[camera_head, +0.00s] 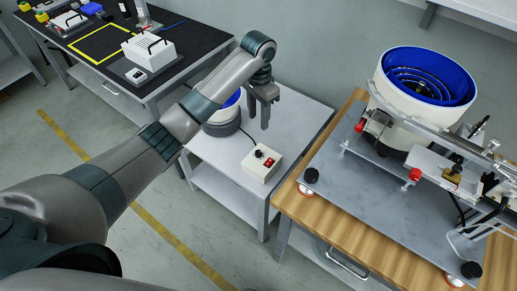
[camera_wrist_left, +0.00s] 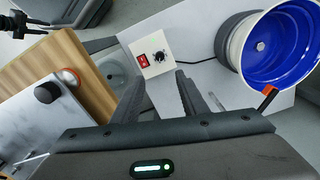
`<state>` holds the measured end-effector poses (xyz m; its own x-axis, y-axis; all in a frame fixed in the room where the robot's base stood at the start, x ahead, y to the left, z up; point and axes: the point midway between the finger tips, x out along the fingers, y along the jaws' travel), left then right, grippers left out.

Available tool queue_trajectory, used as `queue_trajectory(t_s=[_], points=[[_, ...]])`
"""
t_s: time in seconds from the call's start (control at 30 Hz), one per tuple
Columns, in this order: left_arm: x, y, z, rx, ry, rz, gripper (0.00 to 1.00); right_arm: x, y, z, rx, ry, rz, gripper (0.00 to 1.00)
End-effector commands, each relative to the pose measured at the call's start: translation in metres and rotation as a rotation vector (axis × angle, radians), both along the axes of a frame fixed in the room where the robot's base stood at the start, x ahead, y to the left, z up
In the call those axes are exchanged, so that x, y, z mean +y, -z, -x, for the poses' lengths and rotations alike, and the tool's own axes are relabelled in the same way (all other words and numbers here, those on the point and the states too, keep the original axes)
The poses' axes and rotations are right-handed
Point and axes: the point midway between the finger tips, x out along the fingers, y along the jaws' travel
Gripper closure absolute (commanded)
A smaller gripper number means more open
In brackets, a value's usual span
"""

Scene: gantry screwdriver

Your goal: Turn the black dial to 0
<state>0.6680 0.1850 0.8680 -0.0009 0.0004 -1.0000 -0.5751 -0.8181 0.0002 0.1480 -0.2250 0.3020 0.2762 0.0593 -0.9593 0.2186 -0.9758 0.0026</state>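A small white control box (camera_head: 262,166) stands on the grey side table. On its top are a black dial (camera_head: 259,154) and a red switch (camera_head: 269,162). In the left wrist view the box (camera_wrist_left: 163,40) shows beyond the fingers, with the dial (camera_wrist_left: 160,56) and red switch (camera_wrist_left: 143,61) on its near part. My left gripper (camera_head: 258,117) is above and behind the box in the head view, fingers pointing down. Its two fingers are apart and empty, clear of the dial, and also show in the wrist view (camera_wrist_left: 161,79). The dial's reading is too small to tell.
A blue-lined bowl (camera_wrist_left: 290,45) sits beside the box, partly behind my left arm in the head view. A wooden-topped bench (camera_head: 290,205) with a larger bowl feeder (camera_head: 400,103) stands to the right. A black cable (camera_head: 247,137) runs from the box.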

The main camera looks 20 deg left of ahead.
Motion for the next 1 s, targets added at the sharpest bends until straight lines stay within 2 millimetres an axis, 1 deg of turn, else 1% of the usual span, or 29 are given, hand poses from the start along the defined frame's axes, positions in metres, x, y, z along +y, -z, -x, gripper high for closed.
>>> queue_trajectory(t_s=[0.17, 0.37, 0.57, 0.63, 0.9, 1.0], points=[[0.000, 0.004, 0.000, 0.000, 0.000, 0.000, 0.60, 0.000, 0.000, 0.002, 0.004, 0.000, 0.001, 0.69], [0.000, 0.020, 0.000, 0.001, -0.001, 0.000, 0.60, -0.003, 0.000, 0.008, 0.020, 0.000, 0.006, 0.69], [0.000, 0.050, 0.001, 0.003, -0.002, 0.000, 0.60, -0.005, -0.001, 0.016, 0.040, 0.000, 0.010, 0.69], [0.000, 0.063, 0.001, 0.003, -0.001, -0.001, 0.60, -0.006, -0.001, 0.020, 0.050, 0.001, 0.013, 0.69], [0.000, 0.112, 0.001, 0.002, -0.001, 0.000, 0.60, -0.016, 0.001, 0.045, 0.108, 0.004, 0.030, 0.69], [0.000, 0.130, 0.001, 0.003, -0.002, -0.001, 0.60, -0.019, 0.002, 0.050, 0.118, 0.006, 0.034, 0.69]])
